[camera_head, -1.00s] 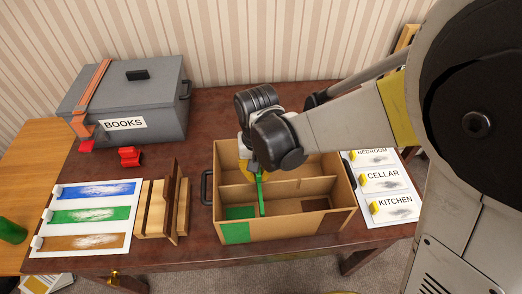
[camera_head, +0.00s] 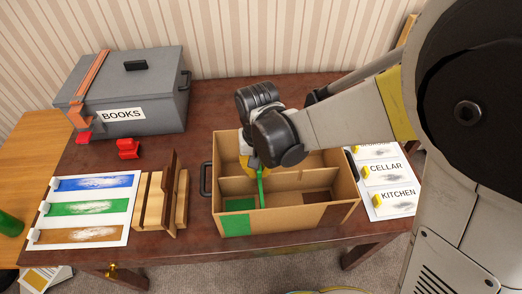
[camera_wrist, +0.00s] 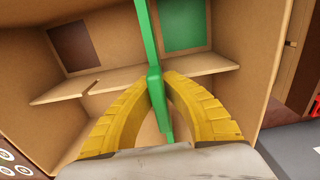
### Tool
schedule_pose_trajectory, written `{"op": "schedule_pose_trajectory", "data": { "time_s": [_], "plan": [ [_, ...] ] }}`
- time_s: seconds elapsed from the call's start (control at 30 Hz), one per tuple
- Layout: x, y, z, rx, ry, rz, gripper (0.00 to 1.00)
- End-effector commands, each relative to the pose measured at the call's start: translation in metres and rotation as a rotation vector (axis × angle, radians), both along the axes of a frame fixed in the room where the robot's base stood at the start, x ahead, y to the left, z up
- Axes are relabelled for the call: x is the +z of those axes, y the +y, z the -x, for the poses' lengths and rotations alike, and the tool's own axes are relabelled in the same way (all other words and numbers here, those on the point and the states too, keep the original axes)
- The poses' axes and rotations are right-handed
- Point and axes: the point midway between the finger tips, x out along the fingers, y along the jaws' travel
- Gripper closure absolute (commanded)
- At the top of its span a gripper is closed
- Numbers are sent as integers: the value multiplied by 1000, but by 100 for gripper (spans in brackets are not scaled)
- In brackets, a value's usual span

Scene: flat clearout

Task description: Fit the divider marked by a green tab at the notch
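The open cardboard box (camera_head: 290,217) stands on the table, with a long cross-wall (camera_head: 300,181) inside; that wall also shows in the wrist view (camera_wrist: 115,85). My gripper (camera_head: 256,170) reaches down into the box. In the wrist view its yellow fingers (camera_wrist: 162,82) are closed around the thin green divider (camera_wrist: 150,35), seen nearly edge-on. The divider (camera_head: 261,190) stands roughly upright and crosses the cross-wall. A slot-like notch (camera_wrist: 92,87) shows in the wall, to the left of the divider. Whether the divider sits in a notch is hidden by the fingers.
A green patch (camera_head: 237,225) and a brown patch (camera_head: 340,213) mark the box. A wooden rack (camera_head: 153,203) and a colour-striped sheet (camera_head: 90,209) lie to the left. The grey BOOKS case (camera_head: 155,92) stands behind; a label sheet (camera_head: 388,190) lies right.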

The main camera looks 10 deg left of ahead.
Motion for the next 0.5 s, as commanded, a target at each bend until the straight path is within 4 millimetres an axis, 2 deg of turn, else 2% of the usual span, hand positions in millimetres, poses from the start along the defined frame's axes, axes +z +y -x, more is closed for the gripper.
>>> {"op": "schedule_pose_trajectory", "data": {
  "time_s": [0.17,0.27,0.5],
  "plan": [
    [-1,0,0,0,0,0,100],
    [-1,0,0,0,0,0,71],
    [-1,0,0,0,0,0,69]
  ]
}}
